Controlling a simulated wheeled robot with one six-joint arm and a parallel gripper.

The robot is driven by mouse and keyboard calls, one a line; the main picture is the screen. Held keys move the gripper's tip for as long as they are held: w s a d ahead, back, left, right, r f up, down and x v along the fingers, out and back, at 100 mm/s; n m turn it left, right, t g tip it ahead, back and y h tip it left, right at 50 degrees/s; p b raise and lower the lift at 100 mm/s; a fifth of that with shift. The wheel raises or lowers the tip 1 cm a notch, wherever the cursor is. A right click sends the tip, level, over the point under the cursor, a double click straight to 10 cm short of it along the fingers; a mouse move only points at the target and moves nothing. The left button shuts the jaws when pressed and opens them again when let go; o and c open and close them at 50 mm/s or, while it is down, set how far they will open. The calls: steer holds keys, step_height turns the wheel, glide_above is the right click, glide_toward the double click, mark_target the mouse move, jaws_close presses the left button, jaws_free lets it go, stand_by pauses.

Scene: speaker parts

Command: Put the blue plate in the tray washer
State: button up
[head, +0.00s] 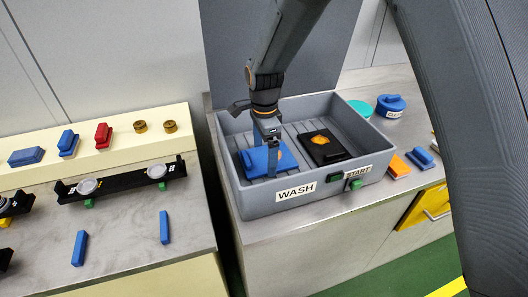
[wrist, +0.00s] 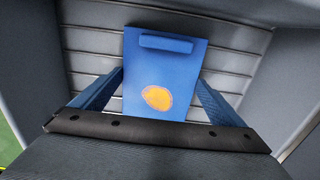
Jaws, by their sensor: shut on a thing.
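The blue plate (wrist: 150,68) has a raised blue bar along one edge and an orange patch in its middle. In the head view it is inside the tray washer (head: 238,199), in the left half of the grey basin marked WASH. My gripper (head: 267,150) reaches down into the washer and is shut on the blue plate, one finger at each side. In the wrist view the plate lies between the fingers (wrist: 158,100), over the ribbed floor. I cannot tell whether the plate touches the floor. A black plate (head: 322,150) with an orange patch lies in the right half.
The washer's lid (head: 225,50) stands open behind the basin. A green button (head: 356,184) by the START label is on the front right. A blue round part (head: 390,106) and orange block (head: 398,167) are right of the washer. Blue and red parts stand on the left bench.

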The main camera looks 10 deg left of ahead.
mark_target(264, 159)
steer(key=shift+f, duration=0.15)
steer(key=o, duration=0.9)
step_height(264, 159, up, 12)
steer(key=b, duration=0.2)
steer(key=shift+r+b, duration=0.2)
steer(key=shift+b, duration=0.2)
